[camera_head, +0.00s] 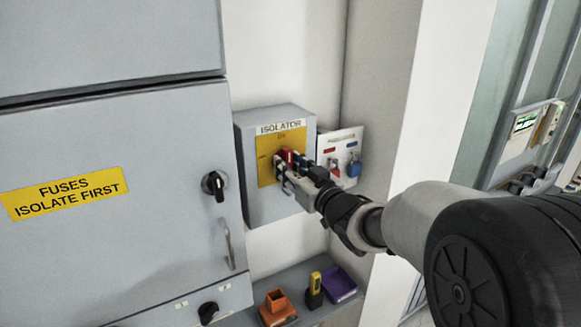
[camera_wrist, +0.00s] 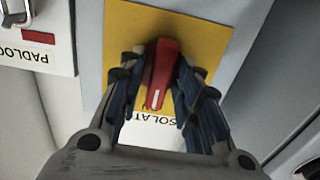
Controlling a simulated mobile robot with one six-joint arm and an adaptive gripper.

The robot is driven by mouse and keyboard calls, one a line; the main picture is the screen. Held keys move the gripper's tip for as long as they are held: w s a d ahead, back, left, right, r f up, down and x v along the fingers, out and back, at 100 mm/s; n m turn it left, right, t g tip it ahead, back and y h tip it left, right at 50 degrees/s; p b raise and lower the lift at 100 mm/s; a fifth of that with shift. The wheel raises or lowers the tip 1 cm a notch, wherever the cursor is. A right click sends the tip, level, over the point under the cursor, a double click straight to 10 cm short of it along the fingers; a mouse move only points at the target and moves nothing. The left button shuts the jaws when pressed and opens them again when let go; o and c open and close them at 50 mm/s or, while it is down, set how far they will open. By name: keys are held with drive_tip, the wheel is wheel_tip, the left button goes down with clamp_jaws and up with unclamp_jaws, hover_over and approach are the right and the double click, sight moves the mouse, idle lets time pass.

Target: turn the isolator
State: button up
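The isolator (camera_head: 262,205) is a grey wall box with a yellow plate (camera_wrist: 118,32) and a red handle (camera_wrist: 161,75). In the wrist view, which shows the label upside down, the handle stands nearly upright, its white mark towards the "ISOLATOR" label. My gripper (camera_head: 288,165) is in front of the box. In the wrist view my gripper's fingers (camera_wrist: 160,72) lie on either side of the handle, their tips very close to it. I cannot tell whether they press on it. In the head view the gripper hides part of the handle.
A grey cabinet (camera_head: 90,130) with a black knob (camera_head: 214,185) stands left. A padlock board (camera_head: 341,140) with red and blue locks hangs just right of the isolator. Below is a shelf (camera_head: 245,318) with an orange holder (camera_head: 277,307), a yellow-black device (camera_head: 314,291) and a purple tray (camera_head: 338,284).

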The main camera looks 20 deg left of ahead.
drive_tip(key=shift+o, duration=0.2)
drive_tip(key=v, duration=1.2)
drive_tip(key=s+d+f+m+h+b, duration=0.2)
drive_tip(key=d+f+h, duration=0.15)
drive_tip(key=d, duration=0.35)
drive_tip(key=s+d+f+m+h+b, duration=0.1)
drive_tip(key=d+f+m+h+b, duration=0.15)
drive_tip(key=d+h, duration=0.4)
drive_tip(key=s+d+f+m+h+b, duration=0.2)
drive_tip(key=d, duration=0.7)
drive_tip(key=s+d+f+m+g+b, duration=0.1)
drive_tip(key=s+f, duration=0.3)
drive_tip(key=s, duration=0.4)
drive_tip(key=s+d+f+m+g+h+b, duration=0.1)
drive_tip(key=s+d+f+g+b, duration=0.1)
drive_tip(key=s, duration=0.5)
drive_tip(key=s+d+f+m+g+b, duration=0.1)
drive_tip(key=s+d+f+g, duration=0.1)
drive_tip(key=s+f+g, duration=0.2)
drive_tip(key=s+f, duration=0.2)
drive_tip(key=s, duration=0.2)
drive_tip(key=shift+s+f+h+b, duration=0.3)
drive_tip(key=shift+f+h+b, duration=0.05)
drive_tip(key=shift+h+b, duration=0.05)
